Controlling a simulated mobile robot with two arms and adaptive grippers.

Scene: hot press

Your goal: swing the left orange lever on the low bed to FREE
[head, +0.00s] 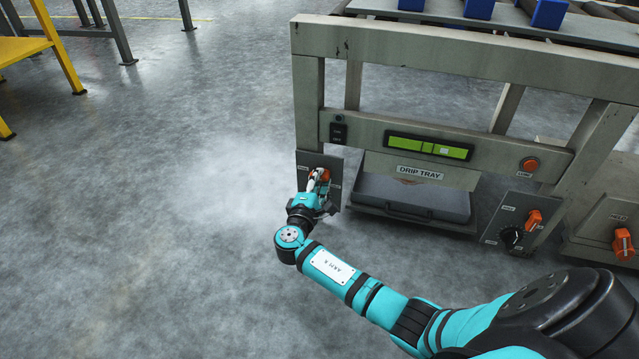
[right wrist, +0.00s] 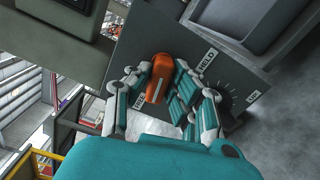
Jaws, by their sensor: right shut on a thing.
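The left orange lever (head: 323,174) is on a dark plate (head: 313,162) at the left leg of the low bed. In the right wrist view, the orange lever (right wrist: 160,72) has a white line along it. A FREE label (right wrist: 139,102) is at its lower left and a HELD label (right wrist: 208,60) at its upper right. The lever lies between the two labels; its exact setting is hard to tell. My right gripper (head: 314,186) reaches it from the front. Its fingers (right wrist: 163,78) are shut on the lever, one each side. My left gripper is out of view.
The grey drip tray (head: 410,196) sits under the bed, right of the plate. Another orange lever (head: 533,218) and a black knob (head: 511,236) are on the right leg's plate. A yellow frame (head: 55,45) stands at far left. The floor (head: 150,200) left of the bed is clear.

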